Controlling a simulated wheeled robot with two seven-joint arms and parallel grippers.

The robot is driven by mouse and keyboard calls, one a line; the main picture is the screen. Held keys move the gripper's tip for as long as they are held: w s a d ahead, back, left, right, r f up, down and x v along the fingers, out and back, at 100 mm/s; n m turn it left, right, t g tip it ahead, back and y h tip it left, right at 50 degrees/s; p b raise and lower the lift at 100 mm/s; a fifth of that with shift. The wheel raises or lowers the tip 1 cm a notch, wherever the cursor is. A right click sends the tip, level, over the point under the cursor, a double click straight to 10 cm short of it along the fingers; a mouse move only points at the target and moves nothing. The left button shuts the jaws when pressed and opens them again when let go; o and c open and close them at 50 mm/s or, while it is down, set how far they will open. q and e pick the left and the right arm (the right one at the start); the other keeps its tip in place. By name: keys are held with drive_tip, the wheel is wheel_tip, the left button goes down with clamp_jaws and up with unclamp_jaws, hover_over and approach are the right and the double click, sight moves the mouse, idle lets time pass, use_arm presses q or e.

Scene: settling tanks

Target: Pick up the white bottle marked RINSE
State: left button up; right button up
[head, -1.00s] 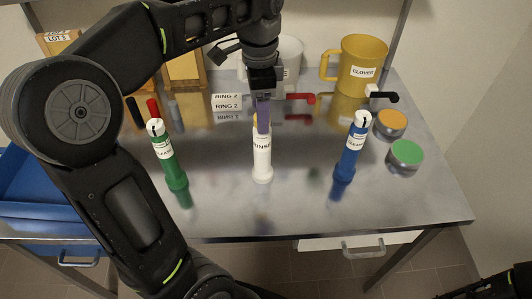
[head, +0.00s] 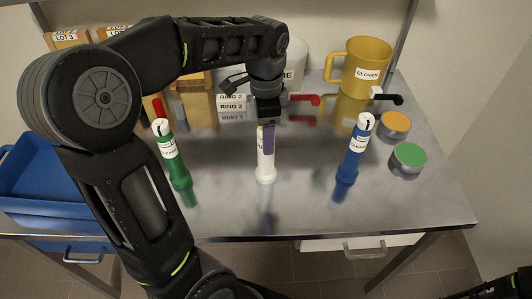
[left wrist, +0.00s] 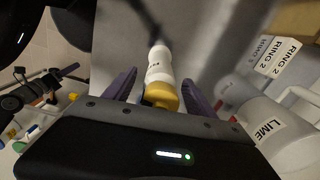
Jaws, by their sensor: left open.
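The white bottle marked RINSE (head: 265,173) stands upright on the steel table, between the green and blue bottles. My left gripper (head: 267,138) points down over its upper part, and a purple finger hides its cap and much of its label. In the left wrist view the bottle (left wrist: 160,66) with its yellow cap (left wrist: 161,95) lies between the two spread purple fingers of my left gripper (left wrist: 160,90). Gaps show on both sides, so the fingers are open around it.
A green bottle (head: 174,160) stands left and a blue bottle (head: 355,152) right. Behind are RING 2 boxes (head: 231,104), a LIME container (head: 296,62) and a yellow CLOVER jug (head: 365,65). Orange (head: 396,123) and green-topped (head: 408,157) tins sit right. The front table is clear.

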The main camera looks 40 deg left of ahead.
use_arm(q)
drive_tip(key=shift+f, duration=0.6)
drive_tip(key=shift+c, duration=0.4)
clamp_jaws()
idle(0.6)
